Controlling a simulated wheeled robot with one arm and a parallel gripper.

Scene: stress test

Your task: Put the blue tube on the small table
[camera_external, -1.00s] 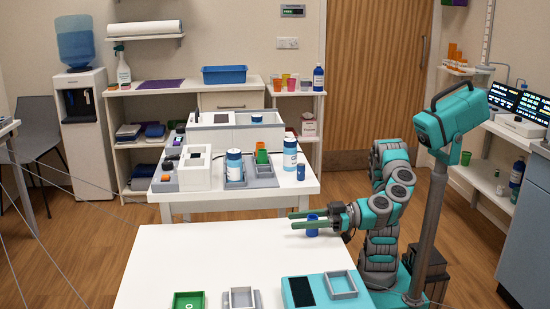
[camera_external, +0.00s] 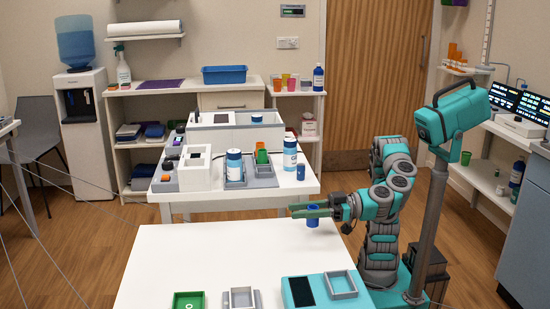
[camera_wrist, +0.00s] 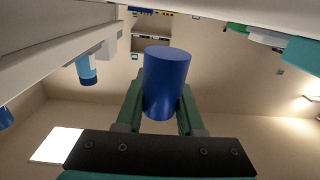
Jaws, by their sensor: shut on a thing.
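The blue tube (camera_external: 313,222) is a short, solid blue cylinder. My gripper (camera_external: 311,211) is shut on it near the far right corner of the front white table (camera_external: 220,260). The tube is upright in the external view and looks slightly above the tabletop, though the gap is hard to judge. In the wrist view the tube (camera_wrist: 167,75) stands between the two green fingers of my gripper (camera_wrist: 160,105), which touch its sides. I cannot tell from the frames which table is the small one.
The rear white table (camera_external: 235,205) carries a white device (camera_external: 195,168), blue-and-white bottles (camera_external: 290,155) and another small blue cylinder (camera_external: 300,173). A green tray (camera_external: 188,302), a grey tray (camera_external: 241,299) and a teal device (camera_external: 302,291) occupy the front table's near edge. Its middle is clear.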

